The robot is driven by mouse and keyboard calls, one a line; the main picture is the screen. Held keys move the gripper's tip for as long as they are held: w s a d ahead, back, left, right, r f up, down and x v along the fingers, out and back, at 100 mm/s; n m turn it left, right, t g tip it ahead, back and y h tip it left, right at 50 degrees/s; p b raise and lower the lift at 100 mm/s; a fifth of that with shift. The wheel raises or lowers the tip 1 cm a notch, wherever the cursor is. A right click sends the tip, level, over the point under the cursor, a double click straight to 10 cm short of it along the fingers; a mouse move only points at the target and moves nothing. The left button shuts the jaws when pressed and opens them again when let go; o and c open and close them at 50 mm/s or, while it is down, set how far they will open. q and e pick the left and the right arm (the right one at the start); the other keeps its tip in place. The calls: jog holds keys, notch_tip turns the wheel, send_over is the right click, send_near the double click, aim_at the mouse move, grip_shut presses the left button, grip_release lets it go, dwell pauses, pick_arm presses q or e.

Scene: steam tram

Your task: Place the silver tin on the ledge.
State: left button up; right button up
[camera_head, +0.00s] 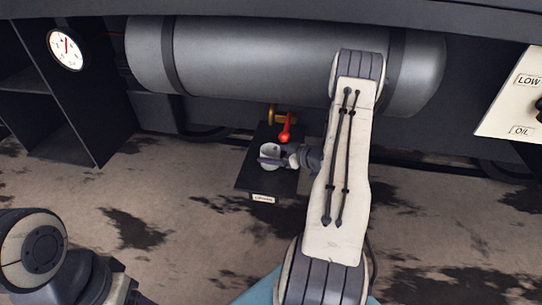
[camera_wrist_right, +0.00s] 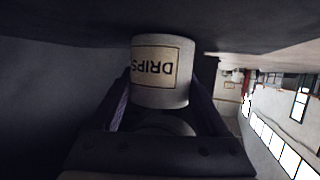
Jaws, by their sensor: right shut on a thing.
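The silver tin (camera_wrist_right: 161,70) is a short pale grey cylinder with a label reading DRIPS, which appears upside down in the right wrist view. It sits between the two fingers of my right gripper (camera_wrist_right: 160,100), which is shut on it. In the head view the tin (camera_head: 270,150) and the right gripper (camera_head: 276,158) are over a dark flat ledge (camera_head: 255,184) with a small white label on its front edge. I cannot tell whether the tin touches the ledge. My left arm shows at the lower left, but its fingers are out of view.
A red-handled brass tap (camera_head: 286,128) is just behind the tin, below a large grey horizontal tank (camera_head: 230,60). A dark open shelf unit (camera_head: 95,130) with a dial gauge (camera_head: 66,48) stands at left. A cream panel (camera_head: 515,95) is at right. The stained floor in front looks clear.

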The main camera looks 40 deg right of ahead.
jog(key=shift+f, duration=0.15)
jog(key=o, duration=1.4)
jog(key=shift+r, duration=0.2)
jog(key=p+v, duration=0.5)
jog(key=v, duration=0.5)
jog(key=shift+s+r+p, duration=0.2)
jog(key=shift+s+p, duration=0.05)
jog(key=shift+p, duration=0.1)
jog(key=shift+s+d+r, duration=0.15)
jog(key=shift+s+d, duration=0.05)
jog(key=shift+s, duration=0.45)
